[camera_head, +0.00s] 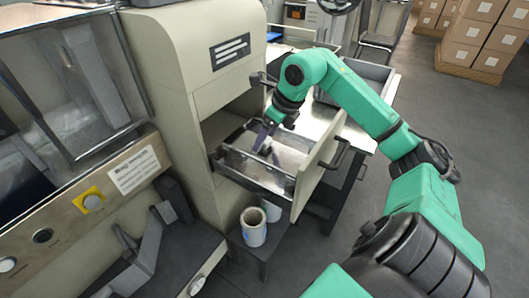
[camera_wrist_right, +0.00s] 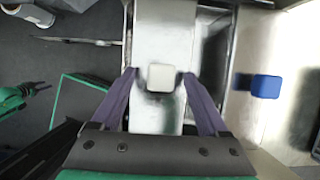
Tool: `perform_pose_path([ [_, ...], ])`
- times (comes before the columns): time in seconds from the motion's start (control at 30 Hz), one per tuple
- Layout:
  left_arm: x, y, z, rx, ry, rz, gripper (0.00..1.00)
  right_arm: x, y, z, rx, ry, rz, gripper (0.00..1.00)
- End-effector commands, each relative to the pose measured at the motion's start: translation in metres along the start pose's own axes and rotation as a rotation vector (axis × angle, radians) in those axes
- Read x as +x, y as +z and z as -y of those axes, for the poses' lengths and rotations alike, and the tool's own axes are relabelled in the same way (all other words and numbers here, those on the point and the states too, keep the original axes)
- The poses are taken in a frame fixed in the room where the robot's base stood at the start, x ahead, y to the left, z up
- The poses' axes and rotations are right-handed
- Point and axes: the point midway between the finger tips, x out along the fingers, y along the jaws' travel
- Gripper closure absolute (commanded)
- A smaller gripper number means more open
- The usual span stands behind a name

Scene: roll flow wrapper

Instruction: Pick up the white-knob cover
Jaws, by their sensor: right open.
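The white-knob cover (camera_wrist_right: 161,30) is a bright metal plate with a square white knob (camera_wrist_right: 161,77) in the right wrist view. My right gripper (camera_wrist_right: 160,74) is open, with one finger on each side of the knob and a visible gap on both sides. I cannot tell how far its fingertips are above the plate. In the head view my right gripper (camera_head: 266,138) reaches down into the open drawer (camera_head: 235,172) of the beige machine, and it partly hides what lies there. My left gripper is not in view.
A blue knob (camera_wrist_right: 265,86) stands on metal to the right in the wrist view. The drawer's front panel (camera_head: 318,165) and walls border the gripper. A roll (camera_head: 253,227) stands on a dark stand below. A metal table is behind the drawer.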

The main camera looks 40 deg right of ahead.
Motion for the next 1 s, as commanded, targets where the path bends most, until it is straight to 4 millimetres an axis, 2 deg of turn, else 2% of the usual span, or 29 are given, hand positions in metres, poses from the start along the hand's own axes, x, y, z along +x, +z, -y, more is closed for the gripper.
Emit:
perform_pose_path([
  [0.1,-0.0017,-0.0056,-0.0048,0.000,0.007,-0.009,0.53,0.0146,-0.0001,0.0000,0.001,0.001,0.000,0.22],
  [0.3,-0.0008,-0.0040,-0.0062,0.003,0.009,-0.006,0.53,0.0167,-0.0004,0.0004,0.000,-0.001,0.000,0.22],
  [0.37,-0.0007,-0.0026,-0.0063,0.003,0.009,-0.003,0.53,0.0166,-0.0004,0.0004,0.000,-0.001,0.000,0.45],
  [0.5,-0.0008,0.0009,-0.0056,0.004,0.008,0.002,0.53,0.0164,-0.0003,0.0003,0.000,-0.001,0.000,0.99],
  [1.0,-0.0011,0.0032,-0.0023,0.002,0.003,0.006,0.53,0.0159,-0.0001,0.0003,0.000,-0.001,0.001,1.00],
])
